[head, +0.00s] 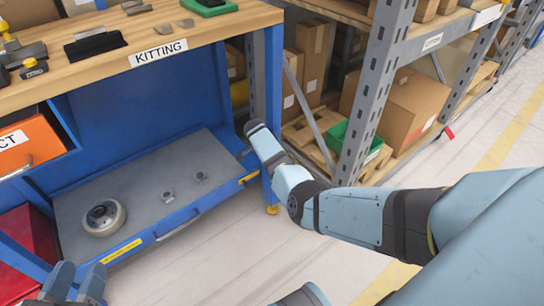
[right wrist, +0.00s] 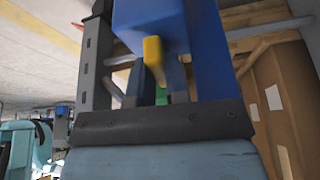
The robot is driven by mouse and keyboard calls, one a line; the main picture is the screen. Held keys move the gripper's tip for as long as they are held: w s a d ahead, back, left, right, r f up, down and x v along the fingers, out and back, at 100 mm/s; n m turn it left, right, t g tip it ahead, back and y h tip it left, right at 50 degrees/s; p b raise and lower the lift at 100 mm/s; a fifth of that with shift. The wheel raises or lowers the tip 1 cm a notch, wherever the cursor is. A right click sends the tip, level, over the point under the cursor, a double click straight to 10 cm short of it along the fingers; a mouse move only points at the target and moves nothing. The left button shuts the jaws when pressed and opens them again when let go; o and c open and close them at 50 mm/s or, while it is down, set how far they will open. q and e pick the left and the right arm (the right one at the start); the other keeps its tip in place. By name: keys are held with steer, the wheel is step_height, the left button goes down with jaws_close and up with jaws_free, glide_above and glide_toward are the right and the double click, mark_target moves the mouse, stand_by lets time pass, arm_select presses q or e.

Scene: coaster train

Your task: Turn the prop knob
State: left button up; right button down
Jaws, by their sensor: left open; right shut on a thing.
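A yellow knob (right wrist: 153,52) sticks out below a blue bench part (right wrist: 150,20) in the right wrist view. In the head view a yellow piece (head: 249,177) shows at the right end of the low grey shelf (head: 130,175), which I take to be the same knob. My right gripper (right wrist: 156,66) is shut on the yellow knob, one finger on each side; the fingertips are partly hidden behind it. In the head view my right arm reaches to that corner, and the fingers do not show clearly. My left gripper (head: 77,281) is open and empty at the bottom left.
The low shelf carries a round roll (head: 103,217) and two small metal parts. The wooden bench top (head: 200,30) is above. An orange drawer front (head: 28,146) is at left. A grey rack (head: 378,90) with cartons (head: 405,105) and a green bin (head: 352,143) stands at right. Floor in front is clear.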

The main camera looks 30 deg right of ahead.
arm_select(q)
steer(key=shift+w+r, duration=0.1)
steer(key=shift+r, duration=0.05)
arm_select(e)
steer(key=c, duration=1.1)
jaws_free()
arm_select(q)
steer(key=shift+r, duration=0.1)
arm_select(e)
steer(key=shift+a+r+p, duration=0.1)
steer(key=shift+r+p, duration=0.2)
steer(key=shift+r, duration=0.1)
steer(key=p+v, duration=0.3)
steer(key=v, duration=0.2)
steer(key=shift+r, duration=0.1)
arm_select(q)
steer(key=r+n+p, duration=0.1)
steer(key=s+r+n+p, duration=0.1)
steer(key=r, duration=0.1)
steer(key=r+t+p, duration=0.1)
steer(key=shift+s+d+r+n, duration=0.2)
steer(key=shift+s+d+n, duration=0.2)
arm_select(e)
steer(key=v, duration=0.7)
steer(key=shift+a+r, duration=0.15)
steer(key=shift+r, duration=0.25)
arm_select(q)
steer(key=shift+s, duration=0.1)
arm_select(e)
steer(key=shift+s, duration=0.1)
